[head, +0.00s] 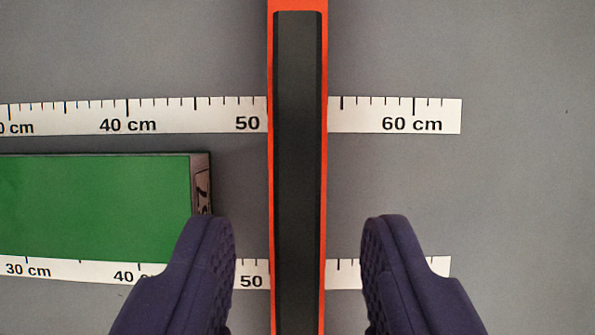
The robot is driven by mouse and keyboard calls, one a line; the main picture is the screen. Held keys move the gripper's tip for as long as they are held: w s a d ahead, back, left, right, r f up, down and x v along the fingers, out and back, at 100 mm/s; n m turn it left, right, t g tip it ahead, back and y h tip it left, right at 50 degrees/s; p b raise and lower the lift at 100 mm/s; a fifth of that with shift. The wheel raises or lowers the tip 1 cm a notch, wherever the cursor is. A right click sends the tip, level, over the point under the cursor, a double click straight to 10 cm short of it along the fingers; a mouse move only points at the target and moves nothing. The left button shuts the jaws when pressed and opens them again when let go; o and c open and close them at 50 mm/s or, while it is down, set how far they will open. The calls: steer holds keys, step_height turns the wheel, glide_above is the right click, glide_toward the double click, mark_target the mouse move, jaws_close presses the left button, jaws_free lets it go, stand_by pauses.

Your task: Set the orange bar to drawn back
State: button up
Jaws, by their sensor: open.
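The orange bar (271,200) runs upright through the middle of the head view, with a long dark grip strip (297,150) along its face. It crosses two white rulers, lying between the 50 cm and 60 cm marks. My gripper (298,240) is open, with one dark blue finger to the left of the bar and one to the right. Both fingers are apart from the bar, with a gap on each side. The ends of the bar run out of view at the top and bottom.
A green panel (95,205) with a dark edge lies left of the bar, close to my left finger. The upper ruler (180,117) and lower ruler (70,268) run across the grey surface. The right side is clear beyond the rulers' ends.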

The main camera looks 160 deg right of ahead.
steer(key=shift+x, duration=0.75)
jaws_close()
steer(key=shift+d, duration=0.15)
steer(key=w+d+p, duration=0.2)
steer(key=d, duration=0.6)
steer(key=w+d+p, duration=0.2)
steer(key=w+d, duration=0.1)
steer(key=d, duration=0.6)
steer(key=shift+w+d, duration=0.3)
steer(key=shift+w, duration=0.05)
steer(key=shift+r, duration=0.1)
jaws_free()
steer(key=shift+w+d, duration=0.1)
steer(key=shift+d, duration=0.1)
